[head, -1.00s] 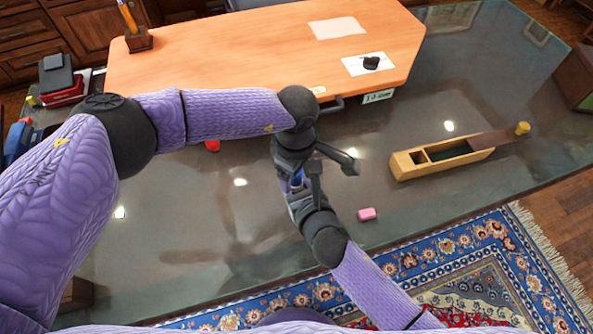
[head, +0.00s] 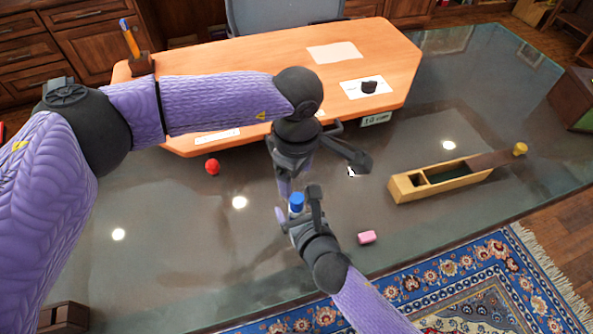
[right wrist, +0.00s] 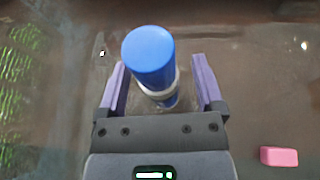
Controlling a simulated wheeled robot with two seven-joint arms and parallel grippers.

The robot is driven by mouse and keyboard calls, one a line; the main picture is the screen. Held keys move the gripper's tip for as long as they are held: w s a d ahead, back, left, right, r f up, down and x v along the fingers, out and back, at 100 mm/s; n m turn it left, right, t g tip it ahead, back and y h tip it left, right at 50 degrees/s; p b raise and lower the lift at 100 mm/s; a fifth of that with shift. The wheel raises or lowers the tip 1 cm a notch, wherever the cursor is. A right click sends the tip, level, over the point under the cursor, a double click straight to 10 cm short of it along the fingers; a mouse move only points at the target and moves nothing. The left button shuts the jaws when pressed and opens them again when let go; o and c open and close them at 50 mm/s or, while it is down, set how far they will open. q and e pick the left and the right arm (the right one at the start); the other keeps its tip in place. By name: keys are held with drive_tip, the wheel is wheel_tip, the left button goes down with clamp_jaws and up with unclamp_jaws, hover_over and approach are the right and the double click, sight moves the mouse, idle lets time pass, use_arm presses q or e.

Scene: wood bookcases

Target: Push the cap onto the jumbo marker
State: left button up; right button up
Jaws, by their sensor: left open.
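The jumbo marker (right wrist: 166,99) is upright between the fingers of my right gripper (right wrist: 158,70). Its blue cap (right wrist: 150,55) is on top, with a white band just below it and blue again lower down. In the right wrist view, gaps show between the marker and both fingers, so that gripper looks open around it. The lower end is hidden. In the head view the blue cap (head: 296,200) shows at my right gripper (head: 299,209). My left gripper (head: 318,175) is open and empty, just above the cap. I cannot tell how firmly the cap is seated.
A pink eraser (head: 367,237) lies right of my right gripper. A wooden box with a sliding lid (head: 440,182) is farther right. A red ball (head: 212,167) is to the left.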

drive_tip(key=p+v, duration=0.3)
drive_tip(key=v, duration=0.7)
drive_tip(key=shift+s+f, duration=0.1)
idle(0.3)
